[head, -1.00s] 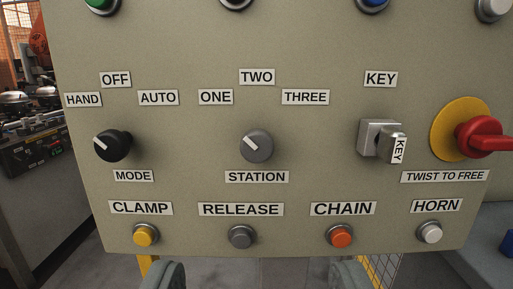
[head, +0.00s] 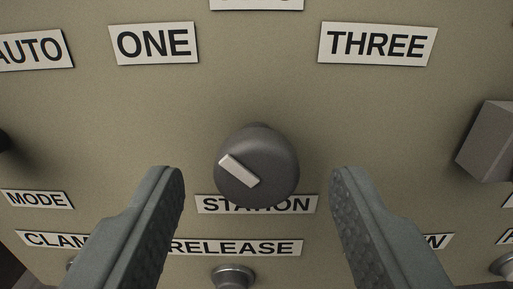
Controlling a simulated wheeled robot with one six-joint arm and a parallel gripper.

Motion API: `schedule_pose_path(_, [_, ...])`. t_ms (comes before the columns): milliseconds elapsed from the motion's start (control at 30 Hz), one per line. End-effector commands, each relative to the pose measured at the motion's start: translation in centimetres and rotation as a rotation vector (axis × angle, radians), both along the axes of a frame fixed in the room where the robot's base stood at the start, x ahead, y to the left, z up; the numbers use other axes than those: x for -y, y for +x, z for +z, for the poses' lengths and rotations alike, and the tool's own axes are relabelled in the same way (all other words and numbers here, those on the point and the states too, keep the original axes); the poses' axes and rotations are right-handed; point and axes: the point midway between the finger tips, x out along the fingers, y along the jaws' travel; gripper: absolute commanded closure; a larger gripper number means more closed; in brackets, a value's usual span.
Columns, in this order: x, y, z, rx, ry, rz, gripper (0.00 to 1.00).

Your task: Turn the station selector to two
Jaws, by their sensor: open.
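The station selector (head: 262,170) is a round dark grey knob with a light pointer bar, at the middle of the head view. Its pointer slants to the upper left, toward the ONE label (head: 154,43). The STATION label (head: 257,204) is just below it, partly covered by the knob. The THREE label (head: 377,44) is at the upper right. The TWO label (head: 257,3) is cut off by the top edge. My gripper (head: 258,178) is open, one finger on each side of the knob with clear gaps. The fingers appear not to touch it.
The grey key switch block (head: 488,145) stands out from the panel at the right. The black mode knob (head: 4,142) is cut off at the left edge. The release button (head: 233,276) sits below the selector, between my fingers. The panel between the labels is bare.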

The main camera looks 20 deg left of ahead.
Motion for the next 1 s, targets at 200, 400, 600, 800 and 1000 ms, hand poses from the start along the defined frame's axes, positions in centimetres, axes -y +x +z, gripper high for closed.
schedule_pose_path(200, [-0.23,0.79,-0.05,0.000,0.000,0.000,0.48])
schedule_pose_path(400, [-0.23,0.80,-0.02,0.000,0.000,0.000,0.48])
schedule_pose_path(600, [-0.21,0.78,-0.01,0.000,0.000,0.000,0.81])
schedule_pose_path(800, [-0.22,0.78,-0.01,-0.001,0.003,0.000,0.92])
schedule_pose_path(1000, [-0.23,0.78,0.00,-0.013,0.044,0.000,0.92])
